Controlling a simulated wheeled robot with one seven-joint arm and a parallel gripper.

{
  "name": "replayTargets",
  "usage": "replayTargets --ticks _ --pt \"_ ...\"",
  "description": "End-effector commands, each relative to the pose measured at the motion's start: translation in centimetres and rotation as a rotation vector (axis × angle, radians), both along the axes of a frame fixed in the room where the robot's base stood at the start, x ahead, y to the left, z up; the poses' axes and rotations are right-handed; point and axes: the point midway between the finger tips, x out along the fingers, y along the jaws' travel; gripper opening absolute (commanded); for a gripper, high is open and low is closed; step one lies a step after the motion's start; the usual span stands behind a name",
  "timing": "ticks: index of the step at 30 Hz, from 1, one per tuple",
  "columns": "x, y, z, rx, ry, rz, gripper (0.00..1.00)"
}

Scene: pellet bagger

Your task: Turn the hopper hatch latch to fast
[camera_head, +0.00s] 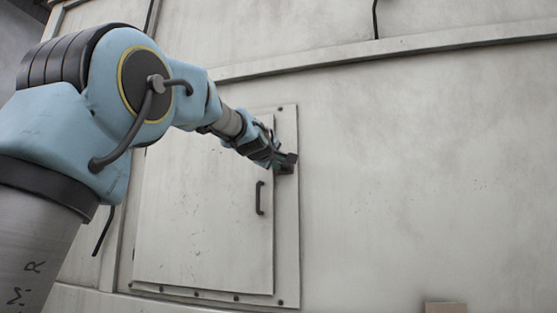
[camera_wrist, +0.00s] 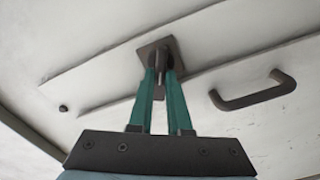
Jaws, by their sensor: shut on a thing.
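The hopper hatch (camera_head: 205,215) is a pale rectangular door in a bolted frame on the wall, and it looks closed in the head view. The latch (camera_wrist: 155,52) is dark, on a square plate near the hatch edge in the wrist view. My gripper (camera_wrist: 163,76) has two green fingers, shut on the latch's dark knob or lever. In the head view my gripper (camera_head: 284,163) is at the upper right edge of the hatch and mostly hides the latch. The latch's exact angle is hard to tell.
A dark pull handle (camera_head: 260,198) stands out from the hatch below the latch; it shows close to my gripper's right in the wrist view (camera_wrist: 252,92). A brown box-like thing (camera_head: 445,308) is at the bottom right. The wall to the right is bare.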

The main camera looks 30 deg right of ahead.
Motion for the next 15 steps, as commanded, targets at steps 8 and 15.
replayTargets --ticks 8,15 --pt "0.1 0.13 -0.16 -0.174 0.165 0.001 0.0" --pt "0.13 0.14 -0.42 -0.284 0.267 0.001 0.0"
